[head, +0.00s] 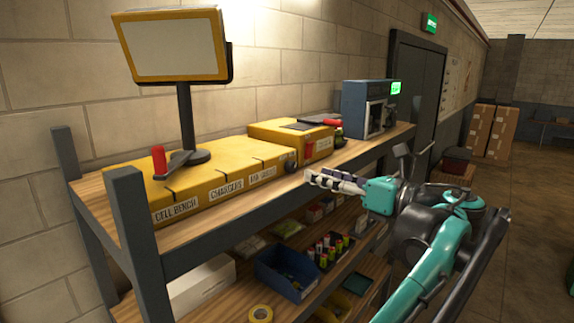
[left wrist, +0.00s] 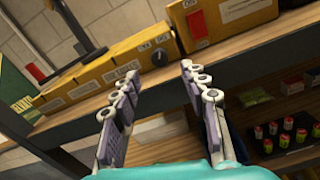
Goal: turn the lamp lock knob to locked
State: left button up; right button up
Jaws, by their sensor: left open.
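A round black knob (head: 291,165) sits on the front face of the long yellow bench box (head: 225,165), at its right end; any lock marking on it is too small to read. The knob also shows in the left wrist view (left wrist: 160,58), just beyond the gap between my fingertips. My left gripper (head: 311,178) is open and empty, in front of the box and apart from the knob. The lamp (head: 174,45), a yellow-framed lit panel on a dark post, stands on the box; a lever with a red grip (head: 158,160) lies by its base. My right gripper is not in view.
A second yellow box (head: 290,137) with a red part adjoins at the right, and a blue-grey machine (head: 362,108) stands beyond. The shelf's front edge (head: 240,232) runs below the knob. The lower shelf holds a blue bin (head: 287,272) and several small cells.

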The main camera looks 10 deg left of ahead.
aim_at(294, 167)
pick_arm(q)
jog(key=x, duration=0.6)
jog(key=shift+w+a, duration=0.2)
jog(key=shift+a, duration=0.1)
jog(key=shift+s+d, duration=0.1)
